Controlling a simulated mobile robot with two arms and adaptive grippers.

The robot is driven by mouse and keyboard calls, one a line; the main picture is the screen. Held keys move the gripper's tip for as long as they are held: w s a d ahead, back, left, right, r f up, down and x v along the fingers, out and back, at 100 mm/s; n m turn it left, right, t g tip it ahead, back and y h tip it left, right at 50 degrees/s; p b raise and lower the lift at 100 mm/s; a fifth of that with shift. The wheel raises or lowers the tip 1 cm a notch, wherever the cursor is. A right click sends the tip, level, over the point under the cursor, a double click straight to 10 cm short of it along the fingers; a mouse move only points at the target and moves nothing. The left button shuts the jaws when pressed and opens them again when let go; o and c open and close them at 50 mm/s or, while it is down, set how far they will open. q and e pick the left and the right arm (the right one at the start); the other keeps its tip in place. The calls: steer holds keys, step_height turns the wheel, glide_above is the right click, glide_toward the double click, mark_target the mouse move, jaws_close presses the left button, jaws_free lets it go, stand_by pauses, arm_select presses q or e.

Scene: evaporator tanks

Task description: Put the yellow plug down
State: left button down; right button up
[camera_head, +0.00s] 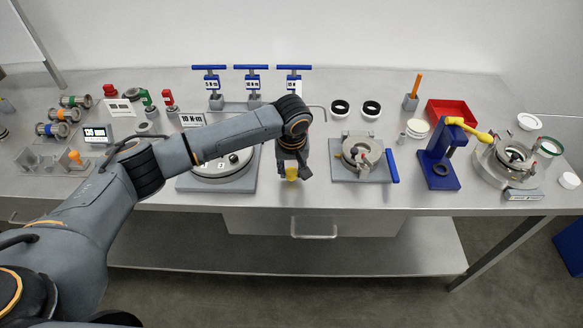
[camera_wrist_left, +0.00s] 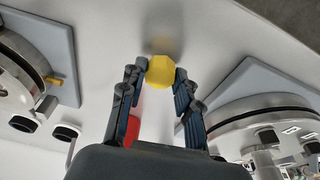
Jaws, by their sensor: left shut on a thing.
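The yellow plug (camera_head: 291,174) is held at the tips of my left gripper (camera_head: 291,168), near the front edge of the table. In the left wrist view the plug (camera_wrist_left: 160,70) sits between the two fingertips of my left gripper (camera_wrist_left: 152,78), which are shut on it. The grey tabletop lies just beyond the plug; I cannot tell whether they touch. My right gripper is not in view.
A round metal tank on a grey plate (camera_head: 182,184) stands left of my gripper. A clamp fixture on a plate (camera_head: 386,171) with a blue handle stands to the right. The blue press (camera_head: 436,170) and red tray (camera_head: 451,111) are farther right. Bare table lies around the plug.

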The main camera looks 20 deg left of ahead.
arm_select(q)
steer(key=c, duration=1)
jaws_free()
steer(key=shift+o, duration=0.2)
step_height(320, 180, up, 12)
steer(key=s+b, duration=0.1)
steer(key=s, duration=0.1)
steer(key=shift+d+b, duration=0.35)
steer(key=shift+d, duration=0.05)
